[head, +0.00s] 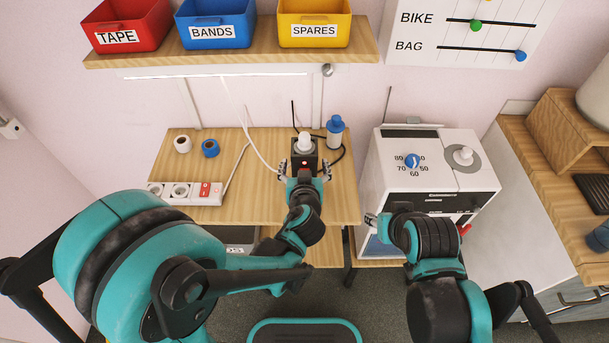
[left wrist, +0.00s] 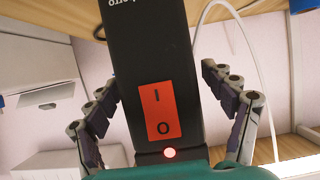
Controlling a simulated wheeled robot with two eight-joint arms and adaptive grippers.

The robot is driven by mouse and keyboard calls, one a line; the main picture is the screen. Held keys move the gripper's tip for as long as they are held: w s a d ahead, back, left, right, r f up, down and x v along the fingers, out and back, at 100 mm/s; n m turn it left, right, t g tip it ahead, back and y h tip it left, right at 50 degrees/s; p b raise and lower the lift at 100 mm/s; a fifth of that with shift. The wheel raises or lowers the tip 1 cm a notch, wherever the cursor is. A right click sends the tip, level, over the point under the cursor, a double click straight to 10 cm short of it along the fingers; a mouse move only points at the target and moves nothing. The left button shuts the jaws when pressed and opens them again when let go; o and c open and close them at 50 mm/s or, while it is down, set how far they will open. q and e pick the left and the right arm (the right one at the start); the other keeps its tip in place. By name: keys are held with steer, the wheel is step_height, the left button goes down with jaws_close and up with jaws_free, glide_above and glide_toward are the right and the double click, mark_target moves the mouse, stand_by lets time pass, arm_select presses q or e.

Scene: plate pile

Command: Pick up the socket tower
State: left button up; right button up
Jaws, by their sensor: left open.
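The socket tower (head: 303,157) is a dark upright block on the wooden table, with a white piece on top and a small red light. My left gripper (head: 305,170) is at its near side, open, with a finger on each side. In the left wrist view the tower (left wrist: 150,45) fills the middle, with a red I/O switch and a lit red lamp below it. The left fingers (left wrist: 160,92) flank it, with visible gaps to its sides. My right gripper (head: 371,221) is beside the white machine; its fingers are too small to read.
A white power strip (head: 184,192) and two tape rolls (head: 210,148) lie at left. Cables run around the tower. A shelf (head: 240,52) with bins overhangs the back. A white machine (head: 400,165) stands right.

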arm_select(q)
jaws_close()
steer(key=shift+r, duration=0.2)
arm_select(e)
steer(key=shift+r, duration=0.15)
